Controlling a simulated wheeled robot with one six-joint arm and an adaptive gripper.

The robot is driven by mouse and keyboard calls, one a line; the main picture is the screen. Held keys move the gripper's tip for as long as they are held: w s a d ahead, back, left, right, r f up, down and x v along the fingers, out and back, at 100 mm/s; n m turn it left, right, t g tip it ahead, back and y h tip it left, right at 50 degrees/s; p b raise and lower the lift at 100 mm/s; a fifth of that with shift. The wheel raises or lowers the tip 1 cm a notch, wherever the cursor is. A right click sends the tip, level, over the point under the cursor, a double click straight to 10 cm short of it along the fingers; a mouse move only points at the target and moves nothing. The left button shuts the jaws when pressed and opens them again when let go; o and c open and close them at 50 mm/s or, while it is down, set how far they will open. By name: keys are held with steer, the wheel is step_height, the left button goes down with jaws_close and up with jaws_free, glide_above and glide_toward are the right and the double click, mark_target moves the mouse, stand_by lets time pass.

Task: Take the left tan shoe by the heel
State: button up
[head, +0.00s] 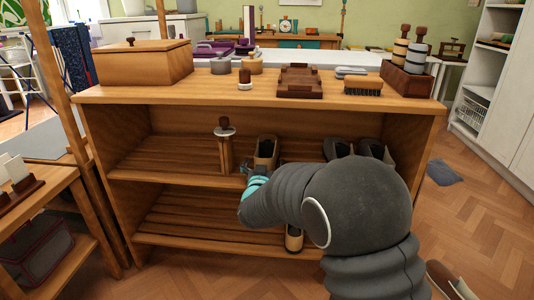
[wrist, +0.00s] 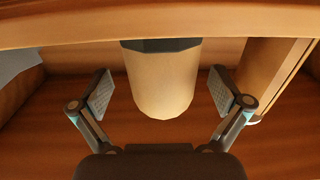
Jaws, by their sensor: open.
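A tan shoe (head: 266,148) with a dark opening stands on the upper shelf inside the wooden rack, left of the dark shoes. Its lower part is hidden behind my arm. My gripper (head: 254,174) is in front of it and mostly covered by my arm. In the wrist view the tan rounded heel (wrist: 162,82) lies between the two open fingers of my gripper (wrist: 161,92). A gap shows on both sides, and neither pad touches it. Another tan shoe (head: 293,240) is on the lower shelf, partly hidden by my arm.
Dark shoes (head: 338,148) stand to the right on that shelf. The rack's top board (head: 215,92) overhangs, holding a wooden box (head: 143,66) and brushes (head: 363,87).

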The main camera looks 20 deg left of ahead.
mark_target(267, 148)
steer(key=x, duration=0.4)
steer(key=shift+w+a+f, duration=0.1)
steer(key=shift+f, duration=0.05)
steer(key=c, duration=1.5)
steer(key=shift+c, duration=0.8)
steer(key=shift+r, duration=0.2)
